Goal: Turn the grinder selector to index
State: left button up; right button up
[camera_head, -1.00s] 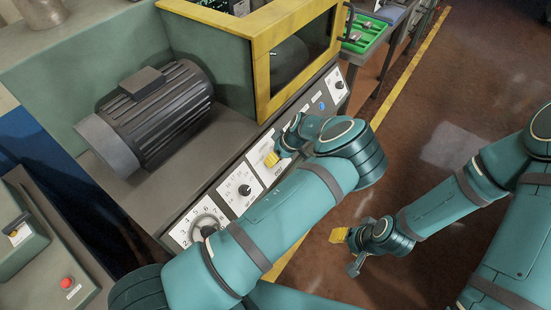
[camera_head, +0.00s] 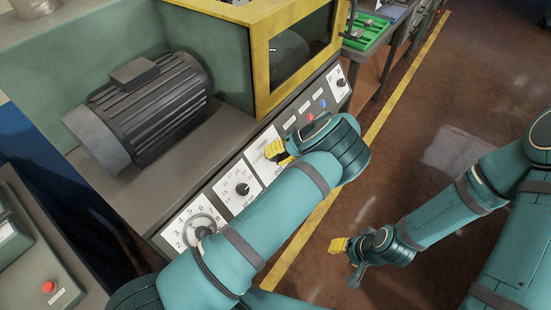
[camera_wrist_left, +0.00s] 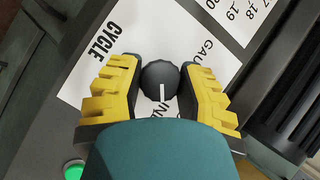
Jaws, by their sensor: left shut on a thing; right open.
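The selector is a dark round knob with a white pointer line (camera_wrist_left: 160,76) on a white label plate. "CYCLE" is printed on one side and "GAU..." on the other; a third word is partly hidden. The pointer line points toward the bottom of the left wrist view, at that partly hidden word. My left gripper (camera_wrist_left: 160,88) has its yellow fingers on both sides of the knob and is shut on it. In the head view my left gripper (camera_head: 277,150) is at the front panel and hides the knob. My right gripper (camera_head: 344,252) is open and empty above the floor.
The panel carries a numbered dial (camera_head: 201,230), a smaller knob (camera_head: 242,189), a red button (camera_head: 310,117) and a blue button (camera_head: 323,104). A finned motor (camera_head: 155,108) stands behind. A yellow-framed guard (camera_head: 262,60) rises above the panel. Open floor (camera_head: 450,90) lies right.

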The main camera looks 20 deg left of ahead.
pick_arm(q)
jog(key=shift+s+f+m, duration=0.1)
jog(key=shift+f+m, duration=0.05)
jog(key=shift+m, duration=0.35)
jog(key=shift+a+y+b, duration=0.1)
jog(key=shift+y+b, duration=0.2)
jog(key=o, duration=1.2)
jog(key=shift+c, duration=0.2)
jog(key=v, duration=1.2)
